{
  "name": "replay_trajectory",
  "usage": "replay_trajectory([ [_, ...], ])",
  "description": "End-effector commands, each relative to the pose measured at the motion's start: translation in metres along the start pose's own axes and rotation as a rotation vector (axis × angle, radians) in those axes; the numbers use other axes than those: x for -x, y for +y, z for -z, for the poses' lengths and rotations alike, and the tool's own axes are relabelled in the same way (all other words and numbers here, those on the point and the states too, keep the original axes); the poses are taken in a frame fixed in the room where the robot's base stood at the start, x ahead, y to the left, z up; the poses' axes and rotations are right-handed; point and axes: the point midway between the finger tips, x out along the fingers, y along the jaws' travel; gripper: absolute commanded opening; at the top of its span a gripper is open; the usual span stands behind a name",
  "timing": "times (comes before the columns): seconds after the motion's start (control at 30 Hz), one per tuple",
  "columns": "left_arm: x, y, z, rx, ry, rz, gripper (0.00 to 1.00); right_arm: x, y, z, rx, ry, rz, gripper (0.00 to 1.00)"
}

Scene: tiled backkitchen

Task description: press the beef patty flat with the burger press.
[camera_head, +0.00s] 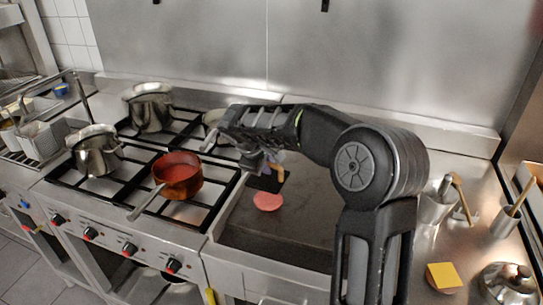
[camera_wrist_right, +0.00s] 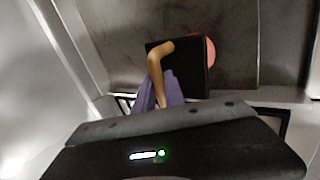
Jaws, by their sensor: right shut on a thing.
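The pink round beef patty (camera_head: 268,201) lies on the dark griddle plate (camera_head: 300,225), near its left side. The burger press (camera_head: 266,183) has a black square plate and a wooden handle. My right gripper (camera_head: 272,163) is shut on that handle and holds the press just behind the patty in the head view. In the right wrist view, the press (camera_wrist_right: 182,80) partly covers the patty (camera_wrist_right: 210,53), and the purple fingers of my gripper (camera_wrist_right: 165,95) are around the handle. I cannot tell whether the plate touches the griddle. My left gripper is not in view.
Left of the griddle is a gas hob with a copper pan (camera_head: 178,176) of red sauce and steel pots (camera_head: 96,152). On the right counter are a yellow-topped item (camera_head: 443,277), a metal dome lid (camera_head: 508,283) and utensil holders (camera_head: 436,208). The front of the griddle is clear.

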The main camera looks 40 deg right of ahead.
Motion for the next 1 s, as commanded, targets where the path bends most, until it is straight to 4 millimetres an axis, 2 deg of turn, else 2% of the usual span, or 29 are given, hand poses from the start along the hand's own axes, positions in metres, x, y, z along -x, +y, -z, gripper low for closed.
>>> replay_trajectory([
  [0.53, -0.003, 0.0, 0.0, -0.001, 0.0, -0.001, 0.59, -0.003, -0.001, 0.002, -0.013, 0.009, -0.007, 0.0],
  [1.0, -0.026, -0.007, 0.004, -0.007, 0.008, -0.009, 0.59, -0.036, -0.022, 0.002, -0.013, 0.009, -0.006, 0.0],
])
